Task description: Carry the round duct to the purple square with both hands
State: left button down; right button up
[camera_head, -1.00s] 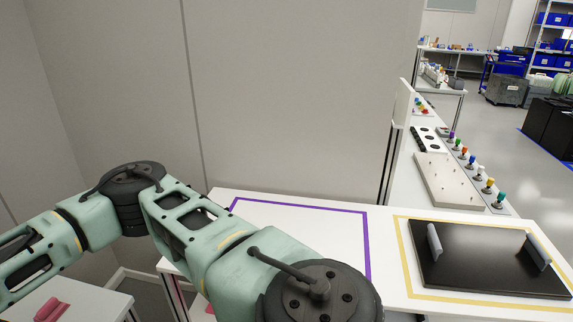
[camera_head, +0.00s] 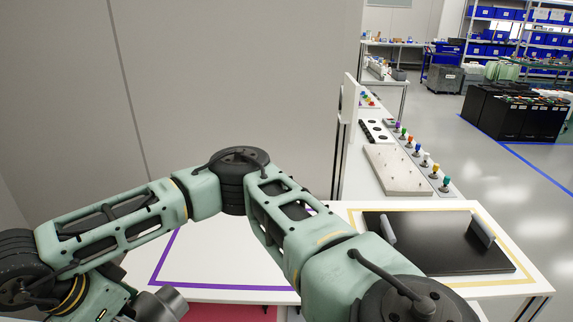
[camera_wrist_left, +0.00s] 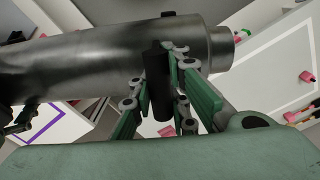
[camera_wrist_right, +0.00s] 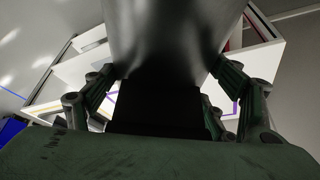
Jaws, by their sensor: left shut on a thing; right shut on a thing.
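The round duct (camera_wrist_left: 110,60) is a long grey metal cylinder that crosses the top of the left wrist view. It also fills the upper middle of the right wrist view (camera_wrist_right: 175,40). My left gripper (camera_wrist_left: 165,85) is shut on a dark tab on the duct's side, near its narrower end. My right gripper (camera_wrist_right: 165,78) has its fingers on both sides of the duct and is shut on it; the exact contact is partly hidden. The purple square (camera_head: 160,266) is an outline on the white table, partly covered by my arm in the head view.
A black tray (camera_head: 435,255) with two grey upright handles lies inside a yellow outline (camera_head: 505,283) to the right of the purple square. A bench with coloured knobs (camera_head: 425,160) stands behind. A grey wall (camera_head: 235,80) stands behind the purple square.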

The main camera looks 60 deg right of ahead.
aim_at(245, 256)
jog(key=z, duration=1.1)
jog(key=i+z, duration=0.1)
jog(key=z, duration=0.35)
jog(key=i+j+z, duration=0.1)
jog(key=z, duration=0.35)
jog(key=i+j, duration=0.8)
jog(key=j, duration=0.15)
